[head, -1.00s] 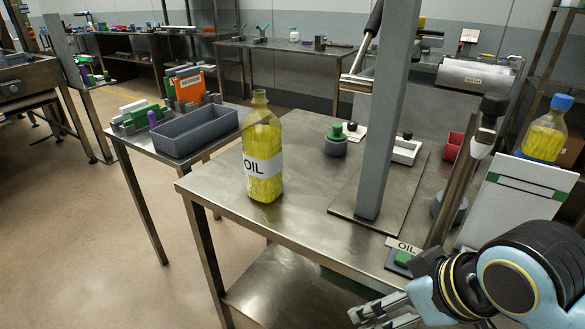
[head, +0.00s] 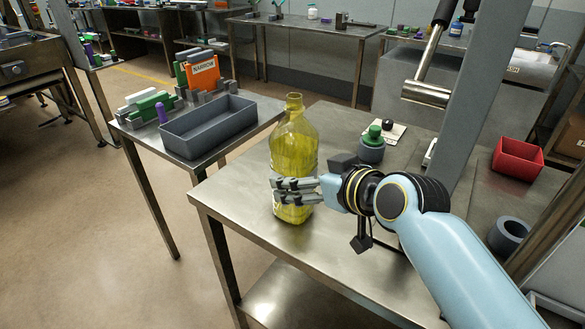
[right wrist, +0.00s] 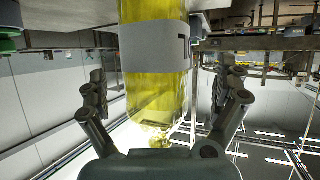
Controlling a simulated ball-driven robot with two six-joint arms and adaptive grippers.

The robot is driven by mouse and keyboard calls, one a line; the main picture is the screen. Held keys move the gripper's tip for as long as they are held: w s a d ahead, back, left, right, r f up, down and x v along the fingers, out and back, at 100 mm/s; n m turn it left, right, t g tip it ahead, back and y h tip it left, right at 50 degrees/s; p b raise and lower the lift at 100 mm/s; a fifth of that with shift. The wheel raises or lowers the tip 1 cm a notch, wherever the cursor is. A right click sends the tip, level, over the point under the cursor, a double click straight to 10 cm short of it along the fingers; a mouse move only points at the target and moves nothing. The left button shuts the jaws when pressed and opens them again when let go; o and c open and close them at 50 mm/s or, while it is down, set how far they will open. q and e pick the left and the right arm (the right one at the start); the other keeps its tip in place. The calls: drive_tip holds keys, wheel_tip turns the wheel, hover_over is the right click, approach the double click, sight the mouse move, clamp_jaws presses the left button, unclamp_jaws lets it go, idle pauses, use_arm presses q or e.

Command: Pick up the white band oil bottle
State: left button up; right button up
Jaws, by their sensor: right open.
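The white band oil bottle (head: 293,145) is clear, filled with yellow oil, and stands upright near the left edge of the metal table. My right gripper (head: 287,190) is at its lower half and hides most of the white band in the head view. In the right wrist view the bottle (right wrist: 155,85) with its white band stands between the two spread fingers of the right gripper (right wrist: 164,88), with a gap showing on each side. The right gripper is open. My left gripper is not in view.
A grey post (head: 470,110) stands on the table right of the bottle. A green-topped grey piece (head: 372,145) lies behind my gripper, and a red bin (head: 517,158) is at the right. A grey tray (head: 208,128) sits on the lower side table at left.

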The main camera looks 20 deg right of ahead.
drive_tip(key=shift+w+a+f, duration=0.15)
drive_tip(key=shift+w+f, duration=0.05)
drive_tip(key=shift+w, duration=0.25)
drive_tip(key=shift+w+f, duration=0.2)
drive_tip(key=shift+w, duration=0.15)
drive_tip(key=x, duration=0.4)
drive_tip(key=shift+w+f, duration=0.3)
drive_tip(key=shift+f, duration=0.05)
drive_tip(key=shift+s, duration=0.1)
drive_tip(key=c, duration=1.6)
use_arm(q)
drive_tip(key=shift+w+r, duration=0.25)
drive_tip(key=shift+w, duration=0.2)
use_arm(e)
drive_tip(key=shift+r, duration=0.2)
